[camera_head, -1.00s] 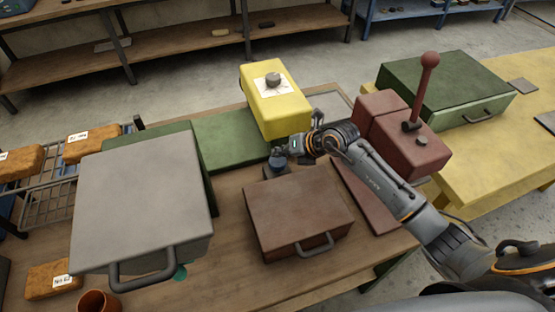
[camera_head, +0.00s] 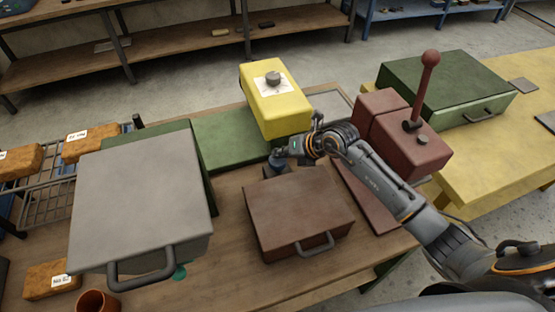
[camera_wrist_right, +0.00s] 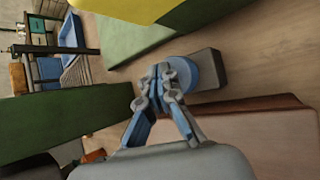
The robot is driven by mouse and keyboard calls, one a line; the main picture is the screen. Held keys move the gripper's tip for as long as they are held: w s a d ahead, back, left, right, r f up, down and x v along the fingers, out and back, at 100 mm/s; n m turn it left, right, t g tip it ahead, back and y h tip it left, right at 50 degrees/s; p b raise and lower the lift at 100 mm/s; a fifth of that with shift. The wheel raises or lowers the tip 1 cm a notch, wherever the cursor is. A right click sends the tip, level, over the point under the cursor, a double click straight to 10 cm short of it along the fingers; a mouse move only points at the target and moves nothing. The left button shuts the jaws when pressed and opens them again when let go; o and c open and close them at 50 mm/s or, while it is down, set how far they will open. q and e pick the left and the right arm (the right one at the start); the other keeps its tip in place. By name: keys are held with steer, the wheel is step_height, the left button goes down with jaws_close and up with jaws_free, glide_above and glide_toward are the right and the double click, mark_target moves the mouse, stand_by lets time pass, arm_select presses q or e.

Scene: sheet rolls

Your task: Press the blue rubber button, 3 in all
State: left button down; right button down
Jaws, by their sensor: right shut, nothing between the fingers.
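The blue rubber button (camera_wrist_right: 182,75) is a round blue dome on a small dark box (camera_wrist_right: 209,69) in the right wrist view. In the head view, the dark box (camera_head: 272,171) stands on the table behind the brown case, and my right gripper mostly covers the button. My right gripper (camera_wrist_right: 160,76) is shut and empty, its fingertips at the button's near side. I cannot tell whether they touch it. In the head view the right gripper (camera_head: 281,153) is just over the box. My left gripper is not in view.
A brown case (camera_head: 298,205) stands in front of the button. A yellow box (camera_head: 275,105) stands behind it, and a large grey box (camera_head: 140,200) to the left. A red machine with a lever (camera_head: 408,145) is to the right, near my right arm.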

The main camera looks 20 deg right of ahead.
mark_target(280, 161)
steer(key=shift+f+b, duration=0.65)
steer(key=shift+f, duration=0.4)
stand_by(0.9)
steer(key=shift+r, duration=0.1)
steer(key=shift+r+p, duration=1.2)
steer(key=shift+r, duration=0.15)
step_height(280, 161, up, 5)
steer(key=p, duration=0.4)
stand_by(1.5)
